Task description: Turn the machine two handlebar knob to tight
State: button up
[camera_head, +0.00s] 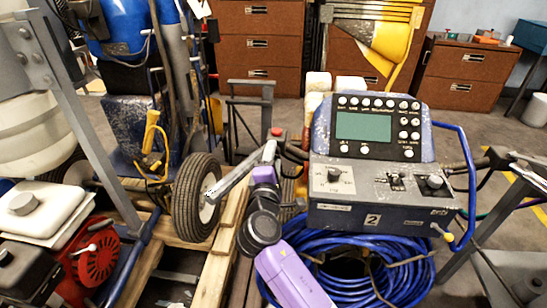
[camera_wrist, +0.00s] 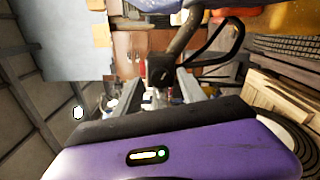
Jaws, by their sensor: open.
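Machine two is a dark blue console (camera_head: 372,185) marked "2" in the head view, with a green screen and several knobs. Dark handlebar ends show at both of its sides. A black knob (camera_head: 497,156) sits by the right one; I cannot tell if it is the handlebar knob. My gripper (camera_head: 268,158) is at the end of my purple arm, left of the console, close to the left handlebar end. Its fingertips are hard to make out, and nothing is seen held. In the wrist view a curved bar with a black block (camera_wrist: 160,70) lies ahead, beyond my purple housing.
A coiled blue hose (camera_head: 405,280) lies below the console. A wheel (camera_head: 196,197) and wooden pallet (camera_head: 225,240) stand left of my arm. A red engine (camera_head: 95,255) is at the lower left. Brown drawer cabinets (camera_head: 465,75) line the back.

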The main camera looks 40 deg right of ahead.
jog(key=shift+w+d, duration=0.1)
jog(key=shift+d, duration=0.05)
jog(key=shift+c, duration=0.2)
grip_shut()
jog(key=m+b, duration=0.2)
jog(key=m, duration=0.1)
jog(key=shift+o, duration=0.2)
grip_release()
